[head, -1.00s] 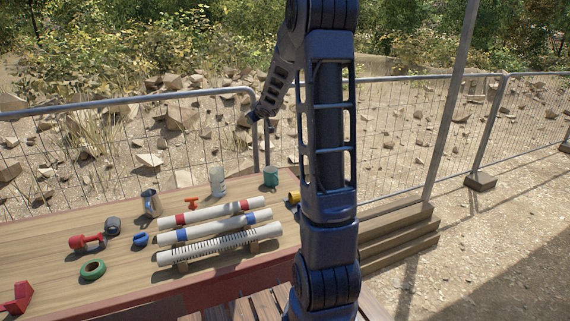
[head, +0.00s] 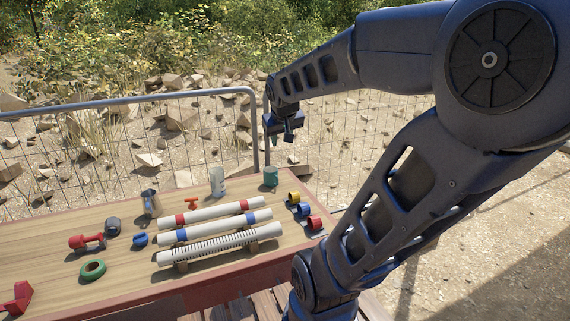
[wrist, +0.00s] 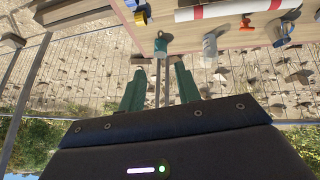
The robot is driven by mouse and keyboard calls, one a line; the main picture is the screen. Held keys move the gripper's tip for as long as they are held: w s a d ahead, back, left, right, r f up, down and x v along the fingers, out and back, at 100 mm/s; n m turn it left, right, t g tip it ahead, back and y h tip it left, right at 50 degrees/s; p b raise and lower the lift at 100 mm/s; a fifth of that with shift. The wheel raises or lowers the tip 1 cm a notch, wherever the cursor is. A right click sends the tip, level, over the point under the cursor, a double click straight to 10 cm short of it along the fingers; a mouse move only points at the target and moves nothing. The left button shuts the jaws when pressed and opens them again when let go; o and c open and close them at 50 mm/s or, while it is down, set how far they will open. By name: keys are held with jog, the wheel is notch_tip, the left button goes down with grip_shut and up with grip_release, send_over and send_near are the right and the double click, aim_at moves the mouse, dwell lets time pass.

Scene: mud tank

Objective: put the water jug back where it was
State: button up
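Two jug-like vessels stand upright on the table. One is a metal-grey jug with a bluish handle (head: 150,203), left of the pipes. The other is a clear, tall container (head: 217,181) near the back edge, also in the wrist view (wrist: 210,46). I cannot tell for certain which is the water jug. My gripper (head: 283,132) hangs in the air beyond the table's back right corner, above the green cup (head: 270,177) in the picture. In the wrist view its green fingers (wrist: 160,90) are apart with nothing held between them.
Three white pipes (head: 215,225) lie on supports mid-table. Yellow, blue and red rings (head: 314,223) stand at the right. A red T-piece (head: 193,204), red valve (head: 87,242) and green ring (head: 92,269) lie on the table (head: 120,290). A wire fence (head: 120,150) runs behind.

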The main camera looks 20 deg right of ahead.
jog(key=s+a+f+g+y, duration=0.1)
jog(key=s+a, duration=0.1)
jog(key=s, duration=0.3)
jog(key=s+a+f+g+y, duration=0.1)
jog(key=s+f, duration=0.1)
jog(key=s, duration=0.4)
jog(key=shift+s+a, duration=0.15)
jog(key=shift+a, duration=0.2)
